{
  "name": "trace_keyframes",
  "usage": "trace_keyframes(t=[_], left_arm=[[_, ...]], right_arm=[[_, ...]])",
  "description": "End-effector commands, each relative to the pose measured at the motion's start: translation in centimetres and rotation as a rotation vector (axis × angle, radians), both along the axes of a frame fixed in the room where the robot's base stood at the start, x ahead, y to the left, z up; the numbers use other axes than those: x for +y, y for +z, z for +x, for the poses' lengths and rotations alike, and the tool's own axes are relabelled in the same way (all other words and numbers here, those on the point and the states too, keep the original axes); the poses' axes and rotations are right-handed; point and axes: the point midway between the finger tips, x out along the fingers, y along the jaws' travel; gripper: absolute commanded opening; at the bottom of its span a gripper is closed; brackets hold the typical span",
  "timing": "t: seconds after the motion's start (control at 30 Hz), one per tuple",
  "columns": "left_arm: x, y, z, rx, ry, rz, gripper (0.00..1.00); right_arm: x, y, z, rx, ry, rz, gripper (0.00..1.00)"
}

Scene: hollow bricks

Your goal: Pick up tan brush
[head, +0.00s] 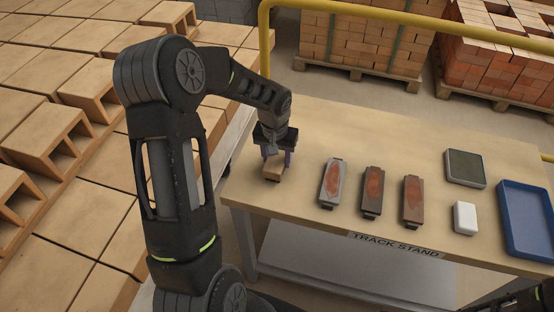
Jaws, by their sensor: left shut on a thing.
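The tan brush (273,168), a small tan block-like piece, is at the left end of the table (310,125). My left gripper (276,152) points down over it and is shut on it, with the fingers on its sides. The gripper hides part of its top. I cannot tell if the brush still touches the table. My right gripper does not show; only dark parts of mine are at the bottom right corner.
Right of the brush lie a grey (331,184), a dark (372,192) and a brown (412,200) piece with reddish patches. Beyond them are a dark-topped pad (465,168), a white block (465,217) and a blue tray (528,250). Hollow bricks (48,137) fill the left. A yellow rail (400,17) runs behind.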

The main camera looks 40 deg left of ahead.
Motion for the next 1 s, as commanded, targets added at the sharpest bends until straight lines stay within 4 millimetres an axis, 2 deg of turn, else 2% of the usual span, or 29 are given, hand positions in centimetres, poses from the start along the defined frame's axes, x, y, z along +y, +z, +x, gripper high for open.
trace_keyframes(t=[0.17,0.5,0.6,0.73,1.0], left_arm=[[0.0,1.4,0.2,-0.005,0.000,0.002,0.04],[0.0,7.7,0.1,-0.007,0.000,0.001,0.04],[0.0,9.1,0.1,-0.005,0.000,0.002,0.04],[0.0,9.9,0.1,-0.003,0.000,0.001,0.04],[0.0,10.0,0.0,-0.001,0.000,0.000,0.04]], right_arm=[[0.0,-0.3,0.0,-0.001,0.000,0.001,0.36],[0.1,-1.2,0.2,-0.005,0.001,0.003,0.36],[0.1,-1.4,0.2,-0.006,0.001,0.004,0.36],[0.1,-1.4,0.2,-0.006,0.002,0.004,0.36],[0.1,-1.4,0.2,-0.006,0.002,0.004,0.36]])
